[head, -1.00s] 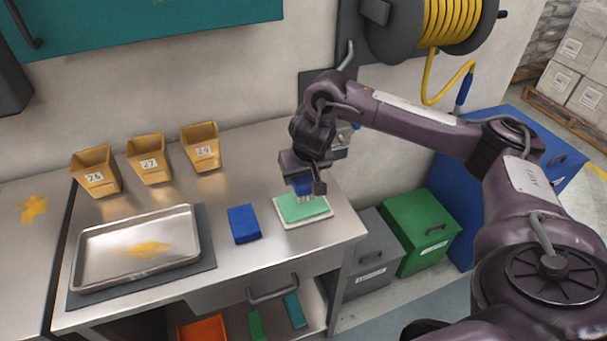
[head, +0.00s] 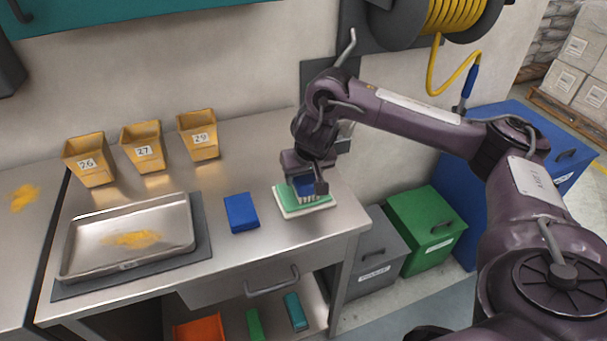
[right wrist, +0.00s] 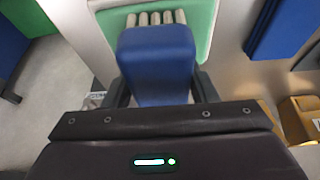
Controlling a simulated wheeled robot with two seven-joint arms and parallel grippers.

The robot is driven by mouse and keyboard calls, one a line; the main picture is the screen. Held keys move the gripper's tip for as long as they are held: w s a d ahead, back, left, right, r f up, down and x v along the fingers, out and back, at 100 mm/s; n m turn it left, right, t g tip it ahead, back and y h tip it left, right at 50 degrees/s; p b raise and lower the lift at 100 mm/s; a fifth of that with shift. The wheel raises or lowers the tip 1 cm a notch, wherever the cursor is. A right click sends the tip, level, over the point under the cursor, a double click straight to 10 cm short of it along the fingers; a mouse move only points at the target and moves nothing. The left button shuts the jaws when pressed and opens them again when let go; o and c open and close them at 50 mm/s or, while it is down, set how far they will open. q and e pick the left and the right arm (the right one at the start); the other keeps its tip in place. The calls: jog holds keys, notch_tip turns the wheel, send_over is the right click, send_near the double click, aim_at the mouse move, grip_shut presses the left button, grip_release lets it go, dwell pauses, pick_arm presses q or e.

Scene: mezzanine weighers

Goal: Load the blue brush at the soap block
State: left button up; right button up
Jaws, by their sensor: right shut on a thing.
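My right gripper (head: 306,190) is shut on the blue brush (head: 306,182). In the right wrist view the brush (right wrist: 156,62) sits between the two fingers, with its pale bristle tufts pointing away from the gripper. The green soap block (head: 291,203) lies on a white tray (head: 309,212) near the right end of the steel bench. The bristles are at the top of the soap block and seem to touch it; the exact contact is hard to tell. The soap block also shows behind the bristles in the right wrist view (right wrist: 200,22). My left gripper is not in view.
A blue block or cloth (head: 241,213) lies left of the soap. A metal tray (head: 128,240) with yellow powder sits on a dark mat. Three yellow numbered bins (head: 143,147) stand at the back. A green bin (head: 424,226) stands right of the bench.

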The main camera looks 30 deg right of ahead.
jog(key=shift+f, duration=0.1)
dwell(0.4)
jog(key=shift+f, duration=0.35)
jog(key=shift+f, duration=0.1)
dwell(2.4)
jog(key=shift+p, duration=0.3)
notch_tip(320, 180, up, 7)
jog(key=p, duration=0.8)
jog(key=shift+p, duration=0.35)
